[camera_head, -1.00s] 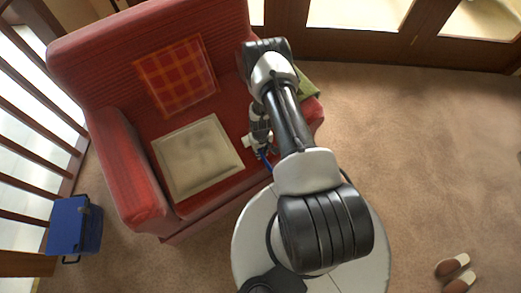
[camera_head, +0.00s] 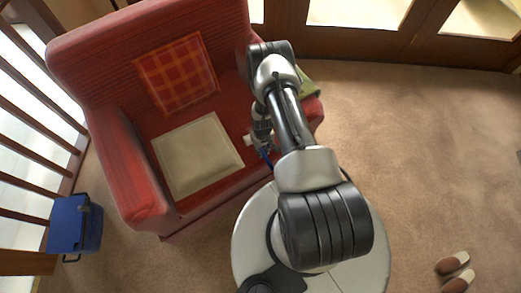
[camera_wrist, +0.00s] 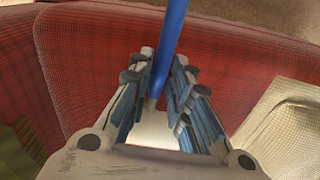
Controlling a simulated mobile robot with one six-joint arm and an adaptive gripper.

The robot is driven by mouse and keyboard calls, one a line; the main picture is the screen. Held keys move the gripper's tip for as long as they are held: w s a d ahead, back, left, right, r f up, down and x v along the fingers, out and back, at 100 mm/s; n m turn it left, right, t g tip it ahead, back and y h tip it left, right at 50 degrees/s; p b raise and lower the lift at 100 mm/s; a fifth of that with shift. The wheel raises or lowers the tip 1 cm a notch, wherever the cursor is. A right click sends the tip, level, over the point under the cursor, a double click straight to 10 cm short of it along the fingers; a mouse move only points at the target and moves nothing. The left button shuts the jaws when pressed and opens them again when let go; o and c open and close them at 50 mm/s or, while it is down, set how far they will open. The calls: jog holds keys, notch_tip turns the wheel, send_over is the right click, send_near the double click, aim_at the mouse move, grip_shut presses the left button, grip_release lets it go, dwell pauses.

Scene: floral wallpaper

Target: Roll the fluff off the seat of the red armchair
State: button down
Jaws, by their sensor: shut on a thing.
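The red armchair (camera_head: 120,140) fills the left of the head view. A beige square pad (camera_head: 197,155) lies on its seat and looks evenly pale, with no clear fluff on it. My gripper (camera_head: 262,140) is over the right part of the seat, beside the pad. It is shut on the blue handle of a roller, and this handle (camera_wrist: 170,40) runs up between the fingers (camera_wrist: 155,95) in the wrist view. A white part, seemingly the roller head (camera_head: 247,140), shows just left of the gripper. Whether it touches the seat I cannot tell.
A plaid orange cushion (camera_head: 178,75) leans on the backrest. A green cloth (camera_head: 307,85) lies over the right armrest. A blue box (camera_head: 75,226) stands on the floor at left, and slippers (camera_head: 455,271) lie at lower right. The carpet (camera_head: 430,150) at right is clear.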

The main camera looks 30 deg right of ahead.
jog(key=shift+d+r, duration=0.1)
jog(key=shift+d, duration=1.45)
jog(key=shift+w, duration=1)
jog(key=shift+a, duration=2.1)
jog(key=shift+w+f, duration=0.2)
jog(key=shift+w, duration=0.8)
jog(key=shift+d, duration=2.05)
jog(key=shift+r, duration=0.15)
jog(key=shift+r+p, duration=2.05)
jog(key=shift+r, duration=0.9)
jog(key=shift+w, duration=0.1)
